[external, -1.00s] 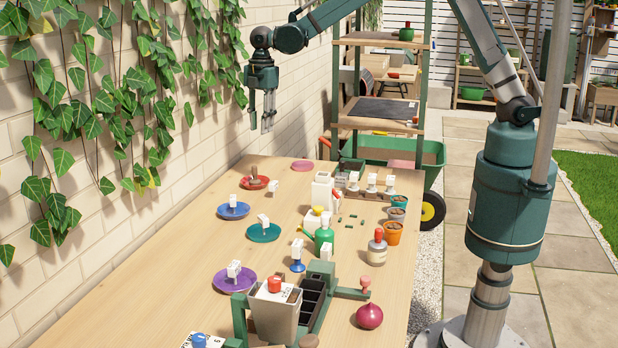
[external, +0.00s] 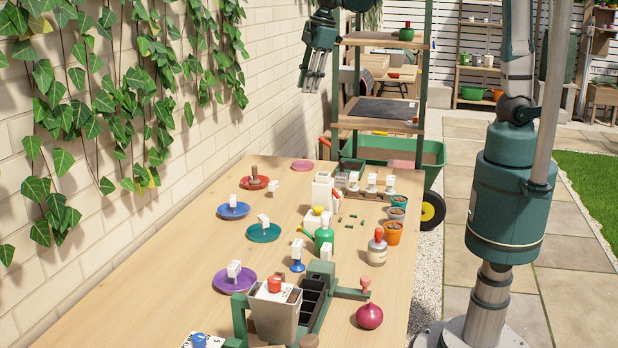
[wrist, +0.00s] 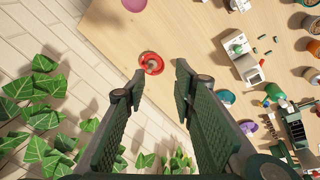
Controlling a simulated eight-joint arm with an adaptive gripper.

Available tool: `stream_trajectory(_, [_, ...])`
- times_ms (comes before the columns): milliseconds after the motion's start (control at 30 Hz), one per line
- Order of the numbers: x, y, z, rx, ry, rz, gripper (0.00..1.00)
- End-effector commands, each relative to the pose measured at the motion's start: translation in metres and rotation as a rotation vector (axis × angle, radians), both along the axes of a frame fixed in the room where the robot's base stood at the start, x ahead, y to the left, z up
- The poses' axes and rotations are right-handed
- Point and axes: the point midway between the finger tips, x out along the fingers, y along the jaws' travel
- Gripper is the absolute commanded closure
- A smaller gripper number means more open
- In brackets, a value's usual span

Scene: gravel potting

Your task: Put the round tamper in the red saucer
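The red saucer (external: 250,187) lies on the far left part of the table. A short brown upright piece (external: 254,170) stands in it and looks like the round tamper, but it is too small to be sure. In the wrist view the red saucer (wrist: 144,67) shows from above, ahead of the fingertips, with a brownish round top (wrist: 152,63) inside. My gripper (external: 312,88) is high above the table's far end, away from the saucer. In the wrist view my gripper (wrist: 160,68) has its fingers apart with nothing between them.
Blue (external: 233,214), teal (external: 265,237) and purple (external: 228,287) saucers with white tags line the table's left side. A brick wall runs along the left.

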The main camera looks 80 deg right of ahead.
Motion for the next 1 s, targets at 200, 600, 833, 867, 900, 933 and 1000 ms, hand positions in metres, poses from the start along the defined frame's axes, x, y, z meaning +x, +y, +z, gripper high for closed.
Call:
stream_trajectory(200, [-0.041,-0.010,0.018,0.028,-0.043,-0.099,0.73])
stream_trajectory(600, [-0.114,-0.024,0.038,0.090,-0.121,-0.277,0.73])
stream_trajectory(833, [-0.154,-0.031,0.042,0.130,-0.165,-0.376,0.73])
stream_trajectory(867, [-0.160,-0.032,0.042,0.135,-0.170,-0.391,0.73])
stream_trajectory(900, [-0.167,-0.033,0.042,0.143,-0.178,-0.407,0.73])
stream_trajectory(933, [-0.172,-0.034,0.042,0.149,-0.184,-0.420,0.73])
stream_trajectory(1000, [-0.184,-0.036,0.041,0.163,-0.196,-0.450,0.73])
